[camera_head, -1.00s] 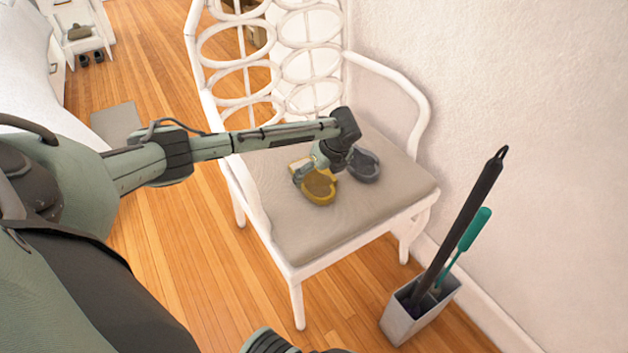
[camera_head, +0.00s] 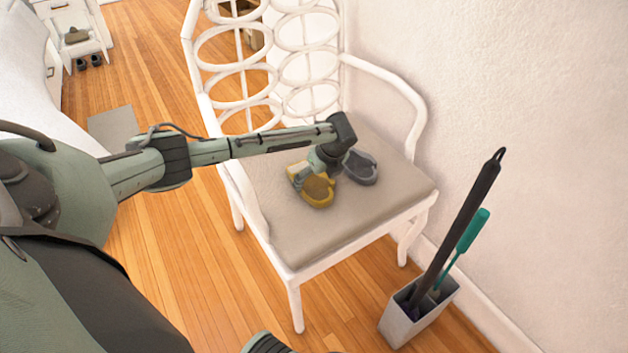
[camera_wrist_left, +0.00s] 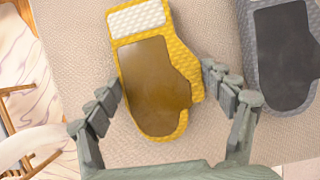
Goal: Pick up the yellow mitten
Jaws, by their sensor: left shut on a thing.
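The yellow mitten (camera_head: 319,193) lies on the seat cushion of the white chair. In the left wrist view the mitten (camera_wrist_left: 156,90) has a pale cuff at the top and a brownish palm patch. My left gripper (camera_head: 310,176) is over it. In the wrist view the left gripper's fingers (camera_wrist_left: 160,78) are shut on the mitten, one at each side of it. The mitten appears still at cushion level. My right gripper is not in view.
A grey mitten (camera_head: 361,168) lies just right of the yellow one, also in the wrist view (camera_wrist_left: 284,55). The chair (camera_head: 300,262) has armrests and a looped back. A holder (camera_head: 418,318) with long-handled tools stands at the right, near the wall.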

